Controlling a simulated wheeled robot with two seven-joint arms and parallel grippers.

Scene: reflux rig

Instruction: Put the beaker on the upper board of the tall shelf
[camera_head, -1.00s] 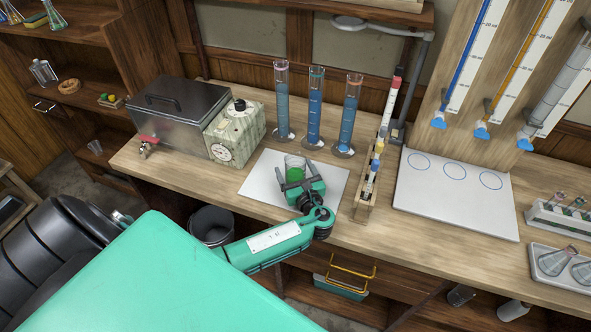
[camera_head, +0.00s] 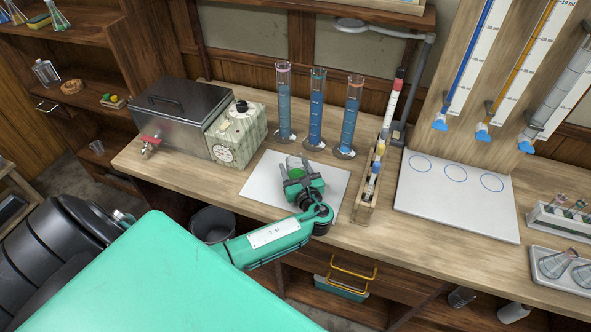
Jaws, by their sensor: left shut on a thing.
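I cannot tell whether the beaker touches the sheet. The tall shelf (camera_head: 100,38) is dark wood at the far left. One board holds flasks and a sponge, and a lower board holds a bottle and a ring. My right gripper is not in view.
A metal bath (camera_head: 178,105) with a green control box (camera_head: 236,132) stands left of the beaker. Tall blue-filled cylinders (camera_head: 316,115) stand behind it, and a wooden tube rack (camera_head: 366,195) stands at its right. A dark bin (camera_head: 212,222) is below the bench's front edge.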

